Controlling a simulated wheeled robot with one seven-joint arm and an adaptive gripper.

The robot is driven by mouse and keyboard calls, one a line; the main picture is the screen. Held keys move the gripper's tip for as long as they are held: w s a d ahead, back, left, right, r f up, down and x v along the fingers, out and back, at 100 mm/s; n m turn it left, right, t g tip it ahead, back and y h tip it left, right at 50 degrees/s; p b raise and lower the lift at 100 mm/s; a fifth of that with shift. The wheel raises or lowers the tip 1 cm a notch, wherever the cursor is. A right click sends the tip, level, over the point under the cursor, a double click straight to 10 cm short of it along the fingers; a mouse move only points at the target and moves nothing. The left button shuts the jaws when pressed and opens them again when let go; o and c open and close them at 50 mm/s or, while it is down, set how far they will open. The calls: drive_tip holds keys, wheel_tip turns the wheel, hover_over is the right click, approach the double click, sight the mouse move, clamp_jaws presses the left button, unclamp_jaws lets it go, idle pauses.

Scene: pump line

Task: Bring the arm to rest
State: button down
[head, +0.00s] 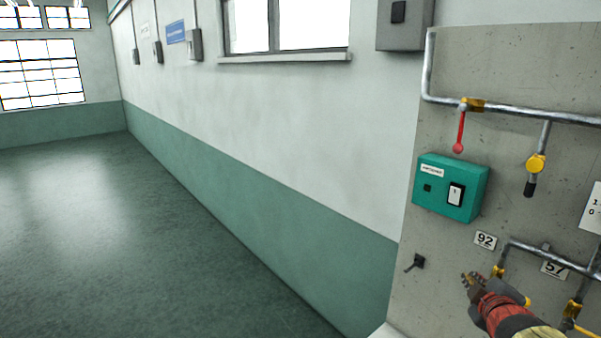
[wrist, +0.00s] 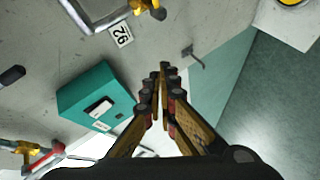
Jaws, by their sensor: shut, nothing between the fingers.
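My gripper (head: 470,281) is at the lower right of the head view, in front of the grey concrete panel (head: 520,70). Its fingers are together and hold nothing. In the wrist view my gripper (wrist: 164,72) points at the panel, with its fingertips meeting near the middle. A small black lever switch (head: 416,262) sits on the panel just left of and above the gripper in the head view; it also shows in the wrist view (wrist: 191,55), right of the fingertips and apart from them.
A green switch box (head: 430,203), a red-handled valve (head: 459,133) and a yellow valve (head: 536,163) are on the panel. Open floor (head: 140,240) lies to the left.

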drive_tip(key=s+a+f+m+g+y+b, duration=0.1)
drive_tip(key=s+a+f+m+g+b, duration=0.2)
drive_tip(key=s+f, duration=0.35)
drive_tip(key=s+a+f+m+g+b, duration=0.2)
drive_tip(key=s+a+f+m+g, duration=0.1)
drive_tip(key=s+f+m, duration=0.4)
drive_tip(key=s+a+f+y+b, duration=0.1)
drive_tip(key=s+a+f+b, duration=0.1)
drive_tip(key=s+a+b, duration=0.1)
drive_tip(key=s+a+f+g+y+b, duration=0.1)
drive_tip(key=s+a+f+b, duration=0.2)
drive_tip(key=a, duration=0.5)
drive_tip(key=s+a+f+n+y+b, duration=0.1)
drive_tip(key=s+a+f+b, duration=0.2)
drive_tip(key=s+a+b, duration=0.2)
drive_tip(key=shift+s+a+y, duration=0.35)
drive_tip(key=shift+a+y, duration=0.05)
